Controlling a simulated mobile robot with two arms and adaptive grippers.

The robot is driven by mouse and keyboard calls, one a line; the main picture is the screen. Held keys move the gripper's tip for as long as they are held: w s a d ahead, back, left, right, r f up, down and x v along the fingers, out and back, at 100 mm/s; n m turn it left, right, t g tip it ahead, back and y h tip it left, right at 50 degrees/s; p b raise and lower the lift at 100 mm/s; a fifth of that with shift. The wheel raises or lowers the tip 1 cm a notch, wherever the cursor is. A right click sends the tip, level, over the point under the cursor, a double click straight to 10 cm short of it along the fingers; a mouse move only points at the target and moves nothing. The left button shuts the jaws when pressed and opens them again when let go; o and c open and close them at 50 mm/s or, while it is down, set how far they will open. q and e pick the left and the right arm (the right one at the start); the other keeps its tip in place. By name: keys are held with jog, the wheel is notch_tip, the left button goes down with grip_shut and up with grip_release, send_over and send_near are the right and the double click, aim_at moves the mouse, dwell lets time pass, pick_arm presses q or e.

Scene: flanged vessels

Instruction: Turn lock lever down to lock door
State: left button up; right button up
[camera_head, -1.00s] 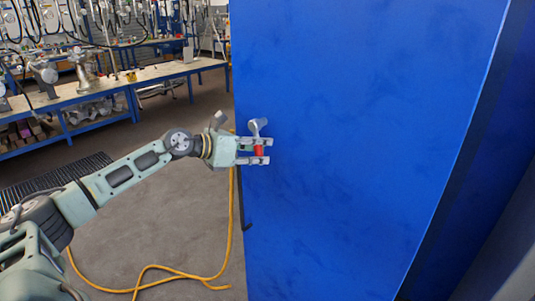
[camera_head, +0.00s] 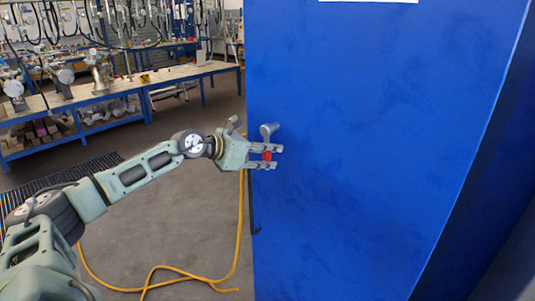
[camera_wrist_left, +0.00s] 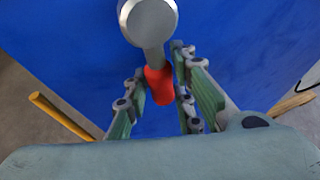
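The blue door (camera_head: 370,160) fills the right half of the head view. Near its left edge is the lock lever, with a round grey hub (camera_head: 269,130) and a red-tipped handle (camera_head: 267,155) hanging below it. In the left wrist view the grey hub (camera_wrist_left: 148,20) is at the top and the red tip (camera_wrist_left: 159,84) points down. My left gripper (camera_head: 276,157) is at the lever with its fingers on either side of the red tip. In the wrist view (camera_wrist_left: 165,95) gaps show between fingers and tip, so it is open. My right gripper is not in view.
A yellow hose (camera_head: 239,230) lies on the floor and runs up beside the door's left edge. Blue workbenches (camera_head: 130,90) with equipment stand at the back left. The grey floor (camera_head: 190,235) left of the door is mostly clear.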

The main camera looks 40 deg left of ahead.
pick_arm(q)
jog(key=shift+o, duration=1.4)
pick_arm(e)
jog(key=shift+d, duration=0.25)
pick_arm(q)
notch_tip(320, 180, up, 10)
jog(key=shift+a+f, duration=0.1)
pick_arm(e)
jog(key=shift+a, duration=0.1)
